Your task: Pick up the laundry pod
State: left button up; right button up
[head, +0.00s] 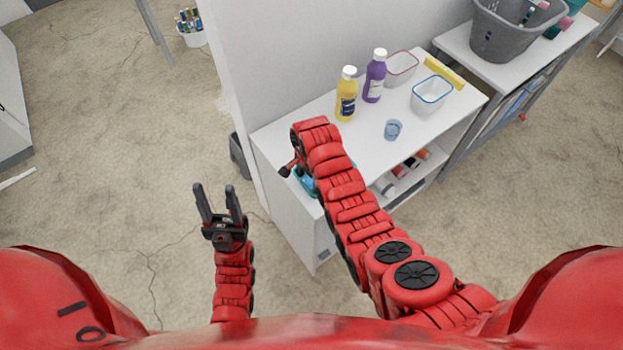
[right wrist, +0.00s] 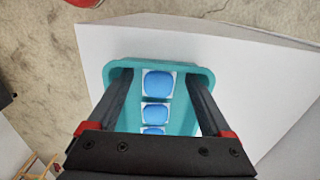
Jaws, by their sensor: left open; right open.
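Three blue-and-white laundry pods lie in a row inside a teal container (right wrist: 205,78) in the right wrist view: a far pod (right wrist: 158,84), a middle pod (right wrist: 155,114) and a near pod (right wrist: 153,131), partly covered by the gripper body. My right gripper (right wrist: 157,76) is open and empty, its fingers on either side of the row. I cannot tell how far above the pods it is. In the head view the teal container (head: 304,184) sits at the white shelf's left front, largely hidden by my right arm. My left gripper (head: 215,188) is open and empty over the floor.
The white shelf top (head: 370,150) also holds a yellow bottle (head: 346,101), a purple bottle (head: 374,81), a blue cup (head: 393,130), a blue-rimmed tub (head: 431,97) and a red-rimmed tub (head: 401,67). A grey basket (head: 495,38) stands on the neighbouring table. A wall rises behind the shelf.

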grip_shut()
dwell(0.4)
jog(key=shift+r, duration=0.1)
